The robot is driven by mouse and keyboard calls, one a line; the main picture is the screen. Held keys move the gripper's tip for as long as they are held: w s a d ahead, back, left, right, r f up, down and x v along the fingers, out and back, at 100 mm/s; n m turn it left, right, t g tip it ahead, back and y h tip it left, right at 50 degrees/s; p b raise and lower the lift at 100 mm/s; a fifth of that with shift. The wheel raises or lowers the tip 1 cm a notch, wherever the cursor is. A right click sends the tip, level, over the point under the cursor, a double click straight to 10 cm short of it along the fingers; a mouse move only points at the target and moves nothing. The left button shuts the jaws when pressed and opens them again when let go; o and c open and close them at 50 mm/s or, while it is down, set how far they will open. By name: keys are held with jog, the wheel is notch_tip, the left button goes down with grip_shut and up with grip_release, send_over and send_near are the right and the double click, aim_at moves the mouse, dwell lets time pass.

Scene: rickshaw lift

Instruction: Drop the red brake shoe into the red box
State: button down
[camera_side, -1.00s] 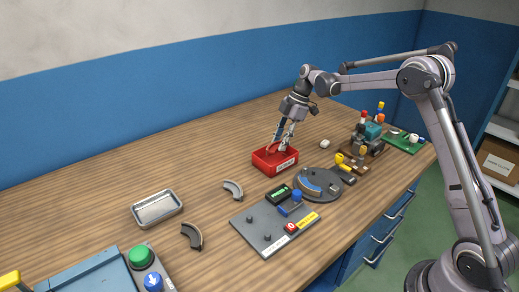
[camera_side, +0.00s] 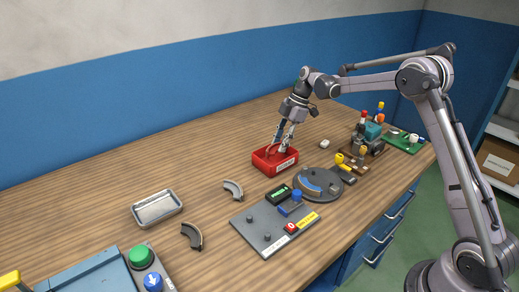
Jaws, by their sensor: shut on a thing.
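The red box (camera_side: 283,166) stands on the wooden bench near the middle of the view, with a pale label on its front. My gripper (camera_side: 282,148) points down over the box, with its fingertips at the level of the rim. It is shut on the red brake shoe (camera_side: 270,150), a small curved piece at the left side of the fingers. The shoe is red against red, so I cannot tell whether it touches the box's floor or walls.
A metal tray (camera_side: 157,208) is farther left. A round dark plate (camera_side: 318,184) and a grey panel (camera_side: 272,226) stand in front. The bench behind the box is clear.

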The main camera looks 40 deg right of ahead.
jog(key=c, duration=0.5)
grip_release()
jog(key=shift+r, duration=0.1)
jog(key=shift+r, duration=3.4)
